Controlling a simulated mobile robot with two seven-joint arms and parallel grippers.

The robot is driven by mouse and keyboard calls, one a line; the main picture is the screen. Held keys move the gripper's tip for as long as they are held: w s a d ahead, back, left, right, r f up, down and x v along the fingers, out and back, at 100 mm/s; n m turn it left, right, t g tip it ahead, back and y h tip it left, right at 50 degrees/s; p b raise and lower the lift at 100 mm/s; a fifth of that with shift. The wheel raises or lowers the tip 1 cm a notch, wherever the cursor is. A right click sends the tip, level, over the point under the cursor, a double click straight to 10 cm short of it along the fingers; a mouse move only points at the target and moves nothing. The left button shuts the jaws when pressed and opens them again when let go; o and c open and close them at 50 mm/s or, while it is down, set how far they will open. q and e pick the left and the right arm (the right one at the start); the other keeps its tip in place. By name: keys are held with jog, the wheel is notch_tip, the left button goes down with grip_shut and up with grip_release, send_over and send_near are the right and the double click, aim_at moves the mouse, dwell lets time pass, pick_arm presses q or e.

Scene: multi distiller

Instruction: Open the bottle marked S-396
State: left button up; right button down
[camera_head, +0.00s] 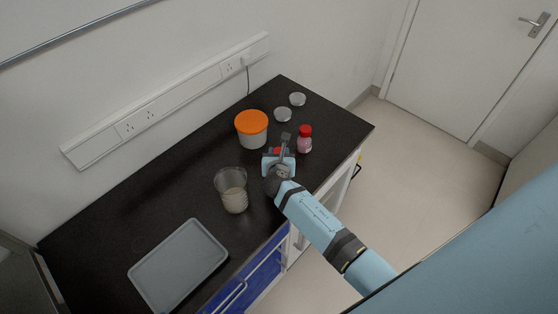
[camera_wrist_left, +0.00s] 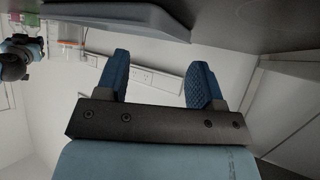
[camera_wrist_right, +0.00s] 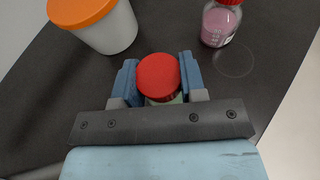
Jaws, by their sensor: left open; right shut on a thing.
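My right gripper (camera_wrist_right: 158,85) is shut on a red-capped bottle (camera_wrist_right: 158,76), with one blue finger on each side of it just under or at the cap. In the head view the right gripper (camera_head: 279,157) mostly hides this bottle, and only a bit of red shows. A second red-capped bottle (camera_head: 305,140) with pink contents stands to its right, and it also shows in the right wrist view (camera_wrist_right: 220,23). No label S-396 can be read on either. My left gripper (camera_wrist_left: 162,82) is open and empty in the left wrist view; it is not visible in the head view.
An orange-lidded tub (camera_head: 252,130) stands behind the right gripper. A glass beaker (camera_head: 232,190) with pale contents stands to its left. Two small round metal lids or dishes (camera_head: 283,115) lie at the back. A grey tray (camera_head: 180,262) lies near the bench's left front.

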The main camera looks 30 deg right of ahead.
notch_tip(320, 180, up, 20)
jog(key=shift+b, duration=0.3)
jog(key=s+a+n+t+y, duration=0.1)
jog(key=s+a+n+y, duration=0.1)
jog(key=s, duration=0.4)
jog(key=s+a+n+y, duration=0.3)
jog(key=s+n+y, duration=0.1)
jog(key=s, duration=0.1)
jog(key=shift+s+r+t+y, duration=0.25)
jog(key=shift+s+t+y, duration=0.1)
jog(key=shift+t+y, duration=0.05)
